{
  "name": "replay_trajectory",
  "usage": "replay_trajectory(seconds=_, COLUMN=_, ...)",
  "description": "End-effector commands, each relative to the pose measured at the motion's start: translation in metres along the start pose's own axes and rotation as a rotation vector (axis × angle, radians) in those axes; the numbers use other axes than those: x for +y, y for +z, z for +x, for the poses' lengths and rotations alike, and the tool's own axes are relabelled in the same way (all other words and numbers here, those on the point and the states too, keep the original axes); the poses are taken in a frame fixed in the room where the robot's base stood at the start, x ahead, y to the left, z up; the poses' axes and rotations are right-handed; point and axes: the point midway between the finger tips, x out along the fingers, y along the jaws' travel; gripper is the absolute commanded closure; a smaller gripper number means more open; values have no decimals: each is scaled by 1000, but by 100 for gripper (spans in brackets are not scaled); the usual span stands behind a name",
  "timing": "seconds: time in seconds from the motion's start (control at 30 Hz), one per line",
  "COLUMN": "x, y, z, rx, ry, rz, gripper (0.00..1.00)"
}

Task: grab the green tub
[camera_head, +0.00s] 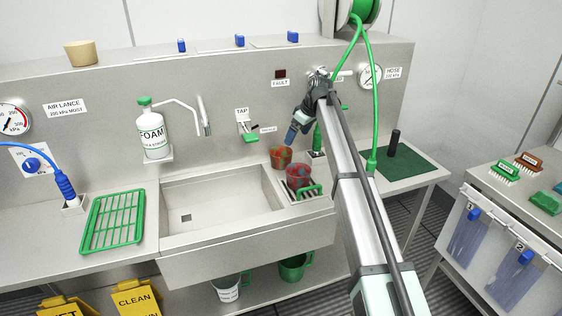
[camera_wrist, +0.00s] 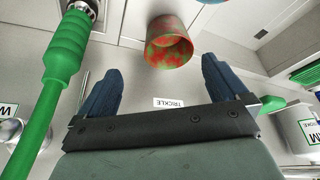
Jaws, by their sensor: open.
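A small tub mottled green and orange-red (camera_head: 281,157) stands at the back right of the sink, by the back panel. It also shows in the wrist view (camera_wrist: 168,45), beyond my fingertips and roughly centred between them. A darker red tub (camera_head: 298,174) with some green stands just in front of it, to the right. No plain green tub is clear; a green jug (camera_head: 295,267) is on the shelf below. My gripper (camera_head: 290,137) is above and slightly right of the mottled tub, apart from it. Its blue fingers are open and empty in the wrist view (camera_wrist: 162,70).
A green hose (camera_head: 374,100) hangs close right of my arm, and a green handle (camera_wrist: 66,45) is near in the wrist view. The tap (camera_head: 248,132) juts out left of my gripper. A green rack (camera_head: 113,220) lies left of the empty sink basin (camera_head: 220,205).

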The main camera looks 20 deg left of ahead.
Motion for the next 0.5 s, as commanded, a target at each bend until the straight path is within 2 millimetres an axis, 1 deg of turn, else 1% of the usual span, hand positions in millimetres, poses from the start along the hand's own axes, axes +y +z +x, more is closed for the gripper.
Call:
replay_trajectory(seconds=0.03, x=-4, y=-9, z=3, rx=14, ry=-3, rz=-10, gripper=0)
replay_trajectory(seconds=0.13, x=-8, y=-17, z=8, rx=28, ry=-4, rz=-20, gripper=0)
replay_trajectory(seconds=0.27, x=-8, y=-18, z=18, rx=30, ry=-5, rz=-21, gripper=0)
replay_trajectory(seconds=0.37, x=-8, y=-18, z=31, rx=28, ry=-6, rz=-21, gripper=0)
replay_trajectory(seconds=0.5, x=-8, y=-19, z=54, rx=28, ry=-6, rz=-21, gripper=0)
